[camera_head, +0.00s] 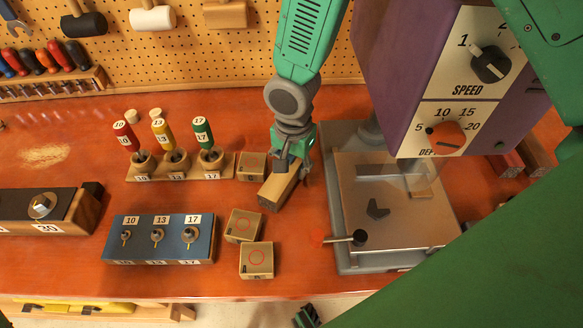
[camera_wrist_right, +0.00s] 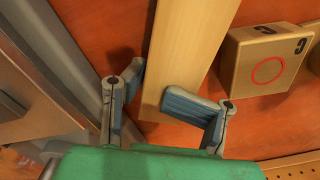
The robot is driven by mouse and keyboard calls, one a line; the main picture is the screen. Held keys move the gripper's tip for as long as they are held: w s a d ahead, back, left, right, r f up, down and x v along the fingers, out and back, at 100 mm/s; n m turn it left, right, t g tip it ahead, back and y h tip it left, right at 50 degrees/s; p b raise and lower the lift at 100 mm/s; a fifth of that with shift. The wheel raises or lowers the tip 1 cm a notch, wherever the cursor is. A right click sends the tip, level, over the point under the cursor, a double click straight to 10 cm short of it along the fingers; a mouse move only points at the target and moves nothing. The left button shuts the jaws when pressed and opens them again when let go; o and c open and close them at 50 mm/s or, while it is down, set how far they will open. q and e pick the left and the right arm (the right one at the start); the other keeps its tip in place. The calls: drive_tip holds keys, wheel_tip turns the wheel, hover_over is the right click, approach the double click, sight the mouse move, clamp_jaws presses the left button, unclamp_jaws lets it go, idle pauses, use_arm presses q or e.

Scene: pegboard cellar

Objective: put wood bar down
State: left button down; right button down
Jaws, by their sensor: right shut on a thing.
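The wood bar (camera_head: 276,190) is a long, light-brown block at the middle of the orange bench in the head view, its near end pointing toward me. My right gripper (camera_head: 294,160) comes down from above and is shut on the bar, hiding its far part. In the right wrist view the bar (camera_wrist_right: 192,50) runs up between the two fingers of the gripper (camera_wrist_right: 158,98). The bar is low over the bench; I cannot tell whether it touches.
Small wooden blocks (camera_head: 256,260) with red circles stand left of the bar. A drill press base (camera_head: 345,225) is close on the right. A blue block (camera_head: 160,250) with bolts and a wooden rack (camera_head: 222,175) with coloured-handled tools are further left. Pegboard (camera_head: 180,50) stands behind.

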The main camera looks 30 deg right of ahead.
drive_tip(key=shift+a+f, duration=0.3)
drive_tip(key=shift+a, duration=0.4)
drive_tip(key=shift+r, duration=0.2)
drive_tip(key=r, duration=0.9)
drive_tip(key=shift+w+d+r, duration=0.1)
drive_tip(key=shift+w+r, duration=0.15)
drive_tip(key=shift+r, duration=0.15)
drive_tip(key=shift+c, duration=2.3)
unclamp_jaws()
